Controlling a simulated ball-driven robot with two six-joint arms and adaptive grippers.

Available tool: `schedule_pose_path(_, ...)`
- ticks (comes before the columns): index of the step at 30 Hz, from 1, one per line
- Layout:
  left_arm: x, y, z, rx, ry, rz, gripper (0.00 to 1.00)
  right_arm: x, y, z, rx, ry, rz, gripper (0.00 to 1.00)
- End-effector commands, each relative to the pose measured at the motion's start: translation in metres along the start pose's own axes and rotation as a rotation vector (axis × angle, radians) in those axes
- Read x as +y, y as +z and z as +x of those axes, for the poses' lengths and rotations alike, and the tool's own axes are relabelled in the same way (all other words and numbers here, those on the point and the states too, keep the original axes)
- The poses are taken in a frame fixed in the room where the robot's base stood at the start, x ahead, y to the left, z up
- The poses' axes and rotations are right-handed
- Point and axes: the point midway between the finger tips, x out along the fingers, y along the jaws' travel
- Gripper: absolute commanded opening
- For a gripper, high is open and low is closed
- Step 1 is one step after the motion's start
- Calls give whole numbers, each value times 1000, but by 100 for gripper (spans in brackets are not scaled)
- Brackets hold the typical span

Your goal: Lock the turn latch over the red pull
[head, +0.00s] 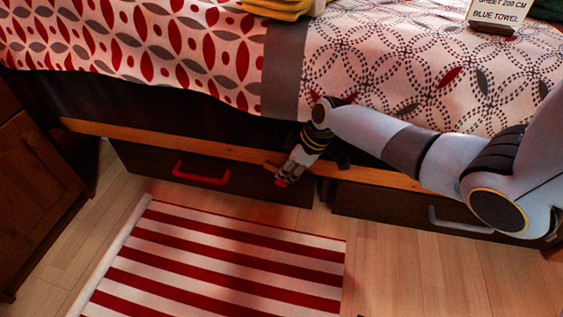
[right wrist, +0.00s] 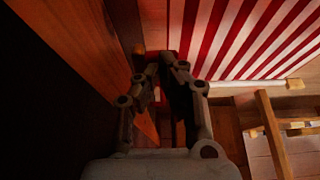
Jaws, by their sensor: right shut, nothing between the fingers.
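The red pull (head: 201,174) is on the front of a dark drawer (head: 145,160) under the bed. My right gripper (head: 283,181) is shut and empty, pointing down in front of the drawer front, close beside that piece. It hides part of the rail and drawer, so I cannot tell if it touches the latch. In the right wrist view my gripper's fingers (right wrist: 166,72) show near a small red patch. My left gripper is not in view.
A second dark drawer with a grey pull (head: 458,222) is at the right, partly behind my right arm. A red and white striped rug (head: 215,262) lies on the wooden floor. A wooden cabinet (head: 38,190) stands at the left. The patterned bedspread (head: 170,50) hangs above the rail.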

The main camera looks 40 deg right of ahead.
Motion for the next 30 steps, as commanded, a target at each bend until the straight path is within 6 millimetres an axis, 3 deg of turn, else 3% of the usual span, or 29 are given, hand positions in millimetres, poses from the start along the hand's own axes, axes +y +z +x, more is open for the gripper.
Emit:
schedule_pose_path(12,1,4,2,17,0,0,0,-1,11,22,-1,-1,0,0)
schedule_pose_path(30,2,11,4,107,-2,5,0,0,13,42,0,0,-1,0)
